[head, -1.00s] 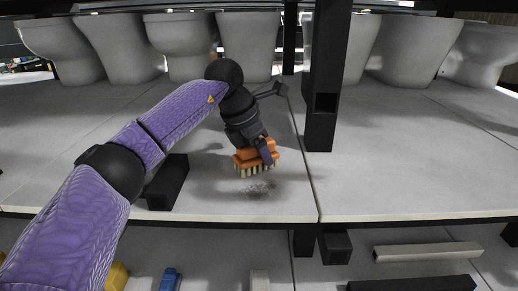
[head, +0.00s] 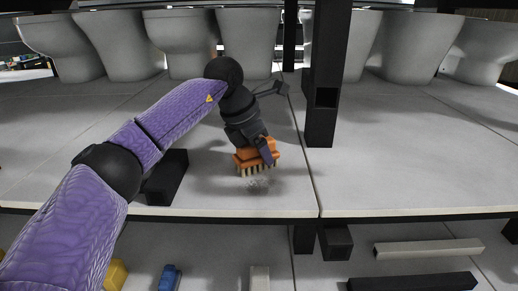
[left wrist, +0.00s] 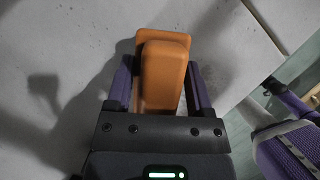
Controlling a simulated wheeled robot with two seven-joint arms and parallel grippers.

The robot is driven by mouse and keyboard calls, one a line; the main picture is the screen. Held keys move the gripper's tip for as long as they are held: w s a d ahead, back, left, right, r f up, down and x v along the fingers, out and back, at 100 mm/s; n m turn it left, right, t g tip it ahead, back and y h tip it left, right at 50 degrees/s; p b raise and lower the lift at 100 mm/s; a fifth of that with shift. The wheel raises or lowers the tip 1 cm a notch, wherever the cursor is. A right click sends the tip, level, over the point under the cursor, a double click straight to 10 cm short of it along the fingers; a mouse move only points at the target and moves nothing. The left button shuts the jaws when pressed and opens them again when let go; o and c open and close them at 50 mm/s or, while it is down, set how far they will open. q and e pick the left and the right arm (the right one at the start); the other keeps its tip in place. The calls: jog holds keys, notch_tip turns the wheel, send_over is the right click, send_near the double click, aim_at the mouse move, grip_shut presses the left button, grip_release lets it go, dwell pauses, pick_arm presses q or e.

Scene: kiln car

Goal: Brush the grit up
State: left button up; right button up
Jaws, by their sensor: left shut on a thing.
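My left gripper (head: 266,152) is shut on an orange brush (head: 246,160) with pale bristles pointing down. In the left wrist view the brush (left wrist: 163,75) sits between the two purple fingers. The brush is held low over the light grey slab (head: 200,105), and I cannot tell whether its bristles touch. A patch of dark grit (head: 258,184) lies on the slab just below the bristles, partly hidden by them. My right gripper is not in the head view.
A black upright post (head: 325,75) stands right of the brush. A black block (head: 166,178) lies to its left, partly behind my arm. Several grey toilets (head: 180,45) stand in a row at the back. The slab's front edge (head: 200,211) is close.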

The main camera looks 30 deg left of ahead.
pick_arm(q)
jog(key=shift+s+d+f+b, duration=0.1)
jog(key=shift+s+d+b, duration=0.25)
jog(key=shift+s+b, duration=0.15)
jog(key=shift+s+d+f+b, duration=0.1)
jog(key=shift+s+d+b, duration=0.25)
jog(key=shift+s, duration=0.25)
jog(key=shift+s+d+r+b, duration=0.1)
jog(key=shift+s+d+b, duration=0.15)
jog(key=shift+s+b, duration=0.15)
jog(key=shift+s+d+b, duration=0.25)
jog(key=shift+s, duration=0.2)
jog(key=shift+s+d+r, duration=0.1)
jog(key=shift+s, duration=0.1)
jog(key=shift+s+d+b, duration=0.35)
jog(key=shift+s+b, duration=0.15)
jog(key=shift+s+d+b, duration=0.35)
jog(key=shift+s+b, duration=0.05)
jog(key=shift+s, duration=0.25)
jog(key=shift+s+d+b, duration=0.25)
jog(key=shift+s+d, duration=0.1)
jog(key=shift+s, duration=0.25)
jog(key=shift+s+d+b, duration=0.25)
jog(key=shift+s+d, duration=0.1)
jog(key=shift+s, duration=0.2)
